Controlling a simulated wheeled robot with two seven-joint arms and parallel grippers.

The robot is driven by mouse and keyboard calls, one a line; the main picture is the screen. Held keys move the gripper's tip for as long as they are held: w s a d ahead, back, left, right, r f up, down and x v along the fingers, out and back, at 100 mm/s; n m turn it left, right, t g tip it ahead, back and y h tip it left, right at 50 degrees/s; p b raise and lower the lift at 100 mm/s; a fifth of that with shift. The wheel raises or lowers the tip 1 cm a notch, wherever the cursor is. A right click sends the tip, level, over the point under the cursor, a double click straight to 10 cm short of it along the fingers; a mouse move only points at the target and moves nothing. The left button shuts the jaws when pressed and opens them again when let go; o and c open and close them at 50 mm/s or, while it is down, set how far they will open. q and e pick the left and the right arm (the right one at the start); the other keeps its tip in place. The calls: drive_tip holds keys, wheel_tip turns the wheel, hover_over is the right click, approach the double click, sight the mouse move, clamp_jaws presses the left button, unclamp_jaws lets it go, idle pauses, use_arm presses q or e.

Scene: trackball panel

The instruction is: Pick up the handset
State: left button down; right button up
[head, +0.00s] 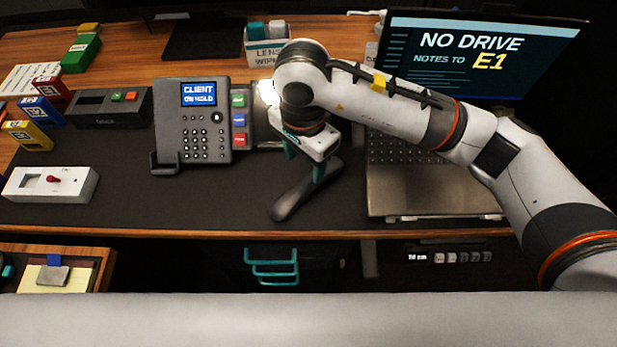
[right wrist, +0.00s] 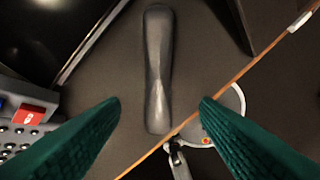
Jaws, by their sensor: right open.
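The dark grey handset (head: 297,197) lies on the desk mat between the desk phone and the laptop, slanting toward the front edge. My right gripper (head: 304,172) is above it with its green fingers pointing down. In the right wrist view the handset (right wrist: 157,70) lies lengthwise between the two open fingers (right wrist: 160,105), apart from both. The fingers are empty. The desk phone (head: 192,120) shows "CLIENT ON HOLD", and its cradle at the left is empty. My left gripper is not in view.
The open laptop (head: 430,190) stands right of the handset. Colored buttons (head: 238,120) are beside the phone. A white switch box (head: 50,184) and a black device (head: 97,108) are at left. The desk's wooden front edge (head: 190,234) runs close to the handset.

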sight(307, 183)
wheel_tip(307, 183, down, 2)
drive_tip(key=shift+f, duration=0.2)
drive_tip(key=f, duration=0.3)
drive_tip(key=f+p, duration=0.1)
drive_tip(key=shift+w+d+f, duration=0.25)
drive_tip(key=shift+w+f, duration=0.1)
drive_tip(key=shift+f, duration=0.45)
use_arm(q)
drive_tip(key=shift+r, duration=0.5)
use_arm(e)
drive_tip(key=c, duration=1.2)
